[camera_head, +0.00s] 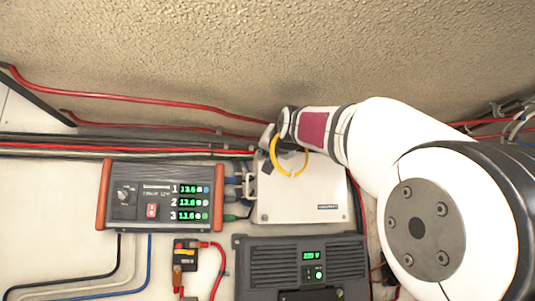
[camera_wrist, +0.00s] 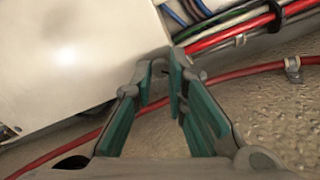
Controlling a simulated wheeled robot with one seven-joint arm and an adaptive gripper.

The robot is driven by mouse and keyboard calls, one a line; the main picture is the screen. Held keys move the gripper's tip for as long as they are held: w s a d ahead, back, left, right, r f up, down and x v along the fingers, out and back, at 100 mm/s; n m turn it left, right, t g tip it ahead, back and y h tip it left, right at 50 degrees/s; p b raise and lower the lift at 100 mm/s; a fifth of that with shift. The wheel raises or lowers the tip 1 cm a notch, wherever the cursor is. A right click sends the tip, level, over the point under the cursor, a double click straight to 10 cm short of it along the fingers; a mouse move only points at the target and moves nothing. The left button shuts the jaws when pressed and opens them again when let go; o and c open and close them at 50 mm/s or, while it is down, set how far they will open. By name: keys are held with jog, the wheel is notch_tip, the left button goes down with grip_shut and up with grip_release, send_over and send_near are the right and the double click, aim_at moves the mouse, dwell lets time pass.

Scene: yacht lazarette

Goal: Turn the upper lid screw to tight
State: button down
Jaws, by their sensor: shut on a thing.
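The white junction box (camera_head: 310,195) with a flat lid is mounted on the wall below my wrist; its lid also fills the upper left of the wrist view (camera_wrist: 70,60). My gripper (camera_head: 266,152) is at the upper left corner of the box. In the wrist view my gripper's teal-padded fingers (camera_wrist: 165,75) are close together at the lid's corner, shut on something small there. The upper lid screw itself is hidden between the fingertips, so its turn angle cannot be read.
A charger panel (camera_head: 160,196) with three green readouts is left of the box. A dark grey unit (camera_head: 302,262) is below it, with a small fuse block (camera_head: 185,257) to its left. Red cables (camera_head: 150,98) run above, close to my gripper. A yellow loop (camera_head: 279,170) hangs by my wrist.

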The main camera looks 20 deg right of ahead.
jog(key=m+p, duration=0.1)
jog(key=m, duration=0.4)
jog(key=shift+m, duration=0.3)
jog(key=shift+m+p, duration=1.05)
jog(key=shift+m, duration=1.05)
jog(key=c, duration=1.6)
grip_release()
jog(key=shift+s, duration=0.1)
jog(key=s, duration=1.2)
jog(key=shift+w, duration=0.1)
